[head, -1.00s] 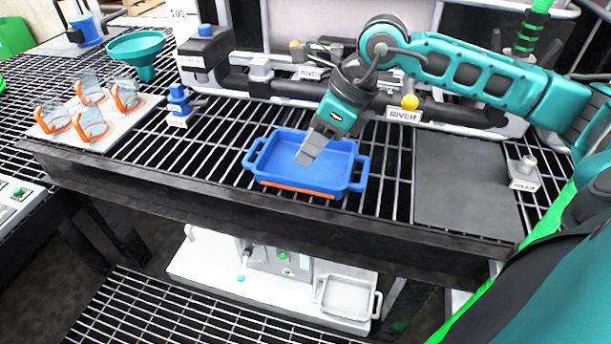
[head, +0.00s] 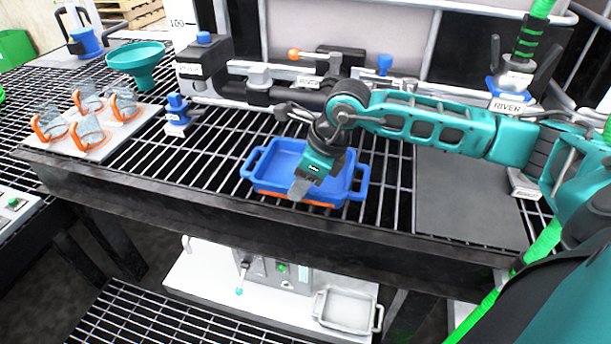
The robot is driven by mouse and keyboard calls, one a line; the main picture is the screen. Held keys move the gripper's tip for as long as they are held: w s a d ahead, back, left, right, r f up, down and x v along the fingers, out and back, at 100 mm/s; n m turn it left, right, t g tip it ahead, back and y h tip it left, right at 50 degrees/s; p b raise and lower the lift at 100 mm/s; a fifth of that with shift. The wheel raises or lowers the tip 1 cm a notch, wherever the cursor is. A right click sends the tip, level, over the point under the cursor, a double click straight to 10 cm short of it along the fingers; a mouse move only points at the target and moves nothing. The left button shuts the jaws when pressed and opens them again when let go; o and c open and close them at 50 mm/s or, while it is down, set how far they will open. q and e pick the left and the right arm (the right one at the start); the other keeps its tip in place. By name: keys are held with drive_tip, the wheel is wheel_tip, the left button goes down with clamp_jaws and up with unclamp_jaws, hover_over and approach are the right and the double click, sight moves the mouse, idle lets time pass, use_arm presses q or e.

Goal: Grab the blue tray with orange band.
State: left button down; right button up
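The blue tray (head: 268,160) with an orange band along its front lower edge sits on the black grated shelf, with a handle at its left and right ends. My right gripper (head: 299,190) is over the tray's front wall, fingers pointing down. The fingertips overlap the front rim in the picture. I cannot tell whether they touch it or whether they are apart. The gripper and wrist hide part of the tray's inside and right side. My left gripper is not in view.
A pipe manifold with valves (head: 258,75) runs behind the tray. A dark flat plate (head: 465,200) lies at the right. A white tray (head: 346,311) sits on the lower shelf.

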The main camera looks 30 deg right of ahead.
drive_tip(key=shift+x, duration=0.95)
clamp_jaws()
drive_tip(key=shift+r, duration=0.1)
